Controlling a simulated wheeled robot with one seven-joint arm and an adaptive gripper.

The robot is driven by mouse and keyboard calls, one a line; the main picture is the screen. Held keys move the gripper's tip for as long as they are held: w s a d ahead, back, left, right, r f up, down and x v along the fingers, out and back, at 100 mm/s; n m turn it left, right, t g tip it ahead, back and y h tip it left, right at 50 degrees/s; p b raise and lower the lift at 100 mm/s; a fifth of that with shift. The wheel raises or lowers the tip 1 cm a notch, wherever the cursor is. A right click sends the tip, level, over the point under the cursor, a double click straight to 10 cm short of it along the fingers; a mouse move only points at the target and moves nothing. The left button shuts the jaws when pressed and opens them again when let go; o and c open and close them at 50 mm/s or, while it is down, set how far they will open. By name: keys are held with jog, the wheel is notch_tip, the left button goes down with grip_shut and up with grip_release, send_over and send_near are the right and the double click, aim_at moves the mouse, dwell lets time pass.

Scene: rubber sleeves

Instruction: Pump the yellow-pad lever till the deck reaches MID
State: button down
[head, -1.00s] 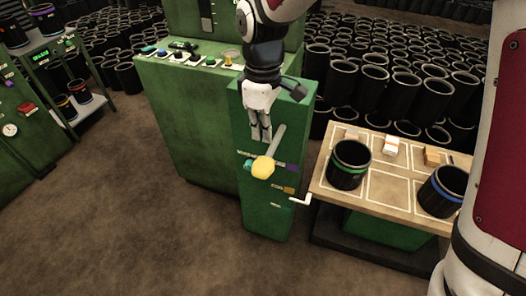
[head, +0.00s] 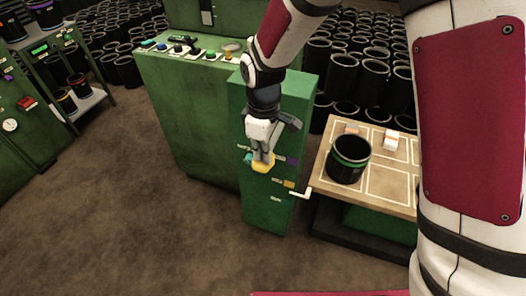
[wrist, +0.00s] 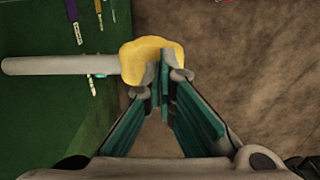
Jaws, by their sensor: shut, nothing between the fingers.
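The yellow pad (head: 263,168) is at the end of a lever on the front of a green cabinet (head: 262,208). In the wrist view the pad (wrist: 143,58) sits on a grey rod (wrist: 60,65) that runs left to the cabinet. My gripper (head: 262,160) is shut and empty, pointing down at the pad. In the wrist view its fingertips (wrist: 165,85) overlap the pad's right edge; I cannot tell whether they touch. The wooden deck (head: 330,200) stands right of the cabinet, with a green-banded black sleeve (head: 349,160) on it. The level mark for MID is not readable.
A green control console (head: 185,115) stands behind left. Black sleeves (head: 345,75) fill the back right. The brown floor in front is clear.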

aim_at(261, 163)
jog(key=shift+f, duration=0.1)
jog(key=shift+s+a+f+t+h+b, duration=0.1)
jog(key=shift+s+f+t+h+b, duration=0.2)
jog(key=shift+f, duration=0.35)
jog(key=shift+w+f+t+b, duration=0.1)
jog(key=shift+f+t, duration=0.3)
jog(key=shift+f, duration=0.25)
notch_tip(261, 163, down, 2)
jog(key=shift+s+t+b, duration=0.1)
jog(key=shift+t+b, duration=0.25)
jog(key=shift+t, duration=0.15)
jog(key=b+x, duration=0.3)
jog(key=x, duration=0.3)
jog(key=shift+f+b, duration=0.3)
jog(key=shift+s+f, duration=0.1)
jog(key=shift+s, duration=0.05)
jog(key=s+r+p, duration=0.1)
jog(key=s+r, duration=0.1)
jog(key=r, duration=0.2)
jog(key=s+a+r+p, duration=0.1)
jog(key=s+r, duration=0.1)
jog(key=r, duration=0.2)
jog(key=s+a+r+p, duration=0.1)
jog(key=s+r, duration=0.1)
jog(key=r, duration=0.2)
jog(key=shift+s+a+r, duration=0.15)
jog(key=shift+s+r, duration=0.1)
jog(key=shift+r, duration=0.1)
